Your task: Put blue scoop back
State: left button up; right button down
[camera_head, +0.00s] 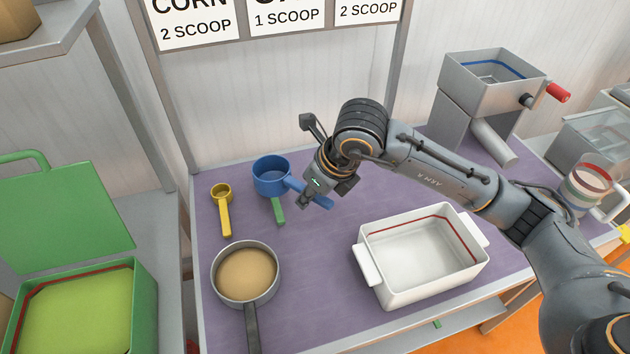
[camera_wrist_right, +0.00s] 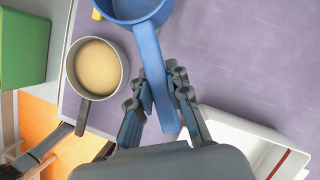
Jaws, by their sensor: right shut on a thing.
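The blue scoop (camera_head: 271,180) is at the back of the purple table, left of centre, with its long handle pointing right. It also shows at the top of the wrist view (camera_wrist_right: 152,50). My right gripper (camera_head: 310,197) is shut on the handle, with one finger on each side in the wrist view (camera_wrist_right: 160,86). A green handle (camera_head: 278,212) shows beneath the blue scoop's cup; the rest of that green thing is hidden. I cannot tell whether the blue scoop touches it or the table. My left gripper is out of view.
A yellow scoop (camera_head: 223,207) lies left of the blue one. A pan with tan contents (camera_head: 246,273) stands in front. A white tray (camera_head: 391,293) is right of centre. A grey hopper machine (camera_head: 459,111) with a red-tipped crank stands at the back right. A green bin (camera_head: 145,310) is at left.

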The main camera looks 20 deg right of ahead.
jog(key=shift+w+m+h, duration=0.3)
jog(key=shift+w+m, duration=0.1)
jog(key=shift+m, duration=0.5)
jog(key=shift+w+t, duration=0.1)
jog(key=shift+t, duration=0.2)
jog(key=shift+m, duration=0.3)
jog(key=w+d+f+p, duration=0.2)
jog(key=w+d+f, duration=0.2)
jog(key=d, duration=0.1)
jog(key=w+d+f+p, duration=0.2)
jog(key=w+d+f, duration=0.2)
jog(key=f, duration=0.1)
jog(key=shift+w+d, duration=0.4)
jog(key=shift+w+d+f, duration=0.1)
jog(key=shift+f, duration=0.1)
jog(key=f, duration=0.1)
jog(key=f+p, duration=0.1)
jog(key=f, duration=0.1)
jog(key=shift+w+d, duration=0.1)
jog(key=shift+d, duration=0.1)
jog(key=shift+f, duration=0.3)
jog(key=c, duration=1.3)
grip_release()
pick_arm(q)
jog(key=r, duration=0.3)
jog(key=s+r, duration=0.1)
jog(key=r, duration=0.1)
